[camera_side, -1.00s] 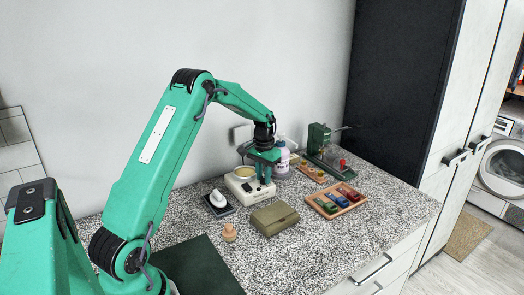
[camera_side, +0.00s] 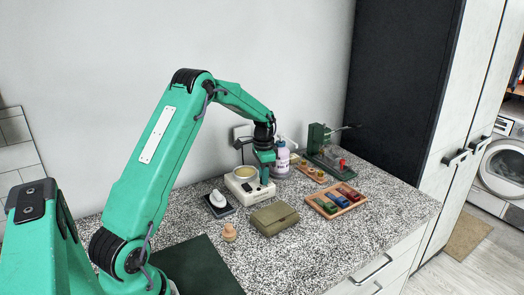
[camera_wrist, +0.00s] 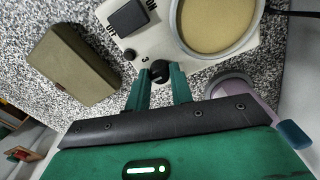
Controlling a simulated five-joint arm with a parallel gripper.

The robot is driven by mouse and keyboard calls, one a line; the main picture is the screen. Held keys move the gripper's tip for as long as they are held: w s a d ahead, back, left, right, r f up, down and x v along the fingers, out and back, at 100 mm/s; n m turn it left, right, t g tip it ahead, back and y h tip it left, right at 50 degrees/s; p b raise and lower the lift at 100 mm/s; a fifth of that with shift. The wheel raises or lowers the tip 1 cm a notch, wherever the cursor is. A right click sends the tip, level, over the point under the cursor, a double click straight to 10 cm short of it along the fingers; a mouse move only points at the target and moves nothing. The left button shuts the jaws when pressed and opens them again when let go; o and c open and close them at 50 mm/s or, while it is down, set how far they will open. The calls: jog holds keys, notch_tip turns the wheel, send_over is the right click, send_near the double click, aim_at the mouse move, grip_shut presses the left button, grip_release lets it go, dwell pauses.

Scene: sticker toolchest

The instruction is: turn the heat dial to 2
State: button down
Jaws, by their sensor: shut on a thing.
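The heat dial (camera_wrist: 160,70) is a small black knob on the front of a cream hot plate (camera_side: 241,193). In the wrist view it sits between the two green fingertips of my gripper (camera_wrist: 158,78), which are shut on it. A "3" mark is printed beside the knob; a "2" is not visible. Where the dial's pointer sits cannot be told. In the side view my gripper (camera_side: 265,174) reaches down at the right front of the hot plate and hides the dial.
The hot plate has a dark ON/OFF rocker switch (camera_wrist: 128,17) and a round pale top (camera_wrist: 218,22). An olive box (camera_side: 274,218) stands in front, a pale bottle (camera_side: 282,161) behind right. A computer-mouse-like white item (camera_side: 217,198), a wooden tray (camera_side: 319,208) and a green press (camera_side: 318,140) stand nearby.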

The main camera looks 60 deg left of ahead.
jog(key=shift+r, duration=0.1)
jog(key=c, duration=1.2)
grip_release()
jog(key=shift+c, duration=0.2)
notch_tip(320, 180, up, 7)
jog(key=shift+r, duration=0.4)
